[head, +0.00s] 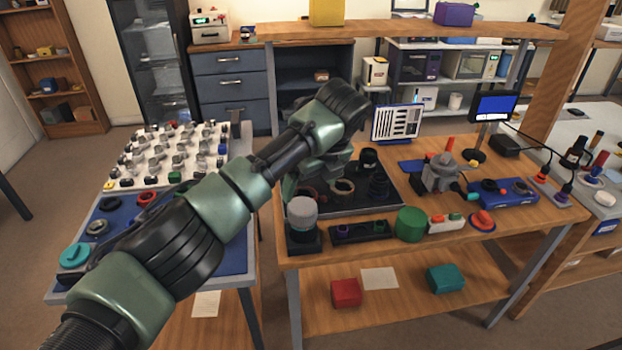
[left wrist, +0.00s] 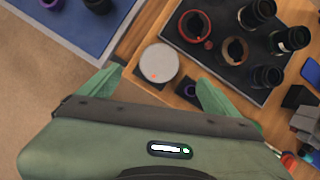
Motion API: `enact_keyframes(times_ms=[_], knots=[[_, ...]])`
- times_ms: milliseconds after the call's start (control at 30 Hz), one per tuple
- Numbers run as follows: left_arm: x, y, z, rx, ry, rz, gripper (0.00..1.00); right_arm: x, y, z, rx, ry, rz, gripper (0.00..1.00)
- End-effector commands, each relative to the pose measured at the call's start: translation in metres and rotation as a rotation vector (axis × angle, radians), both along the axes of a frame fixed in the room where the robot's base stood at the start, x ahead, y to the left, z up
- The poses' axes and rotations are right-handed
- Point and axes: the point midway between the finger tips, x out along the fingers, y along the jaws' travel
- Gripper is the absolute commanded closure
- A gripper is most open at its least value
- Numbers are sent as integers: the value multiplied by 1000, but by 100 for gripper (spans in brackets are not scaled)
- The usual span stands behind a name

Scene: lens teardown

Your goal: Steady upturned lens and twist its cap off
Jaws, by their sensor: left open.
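The upturned lens (head: 302,222) stands in a square black holder at the front left corner of the wooden bench. Its light grey, ribbed cap (head: 302,207) faces up. My left gripper (head: 292,184) is open above the lens, fingers pointing down. In the left wrist view its two green fingers (left wrist: 160,76) lie either side of the cap, with gaps; I cannot tell the height between. My forearm hides part of the bench behind. My right gripper is not in view.
A black tray (head: 345,204) behind the lens holds dark barrels and rings. The blue-matted table (head: 233,258) is left, across a gap.

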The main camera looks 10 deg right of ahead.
Motion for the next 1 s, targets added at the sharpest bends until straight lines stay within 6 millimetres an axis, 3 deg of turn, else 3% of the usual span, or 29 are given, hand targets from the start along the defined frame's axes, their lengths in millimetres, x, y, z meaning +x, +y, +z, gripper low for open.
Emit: enact_keyframes(times_ms=[300, 500, 700, 1000], knots=[[21, 11, -57, 2, 2, 5, 8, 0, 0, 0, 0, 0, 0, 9], [32, 15, -84, 1, 1, 5, 8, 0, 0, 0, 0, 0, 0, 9], [37, 17, -96, 0, -1, 5, 8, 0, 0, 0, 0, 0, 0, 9], [37, 17, -97, -1, -2, 4, 8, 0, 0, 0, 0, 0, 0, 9]])
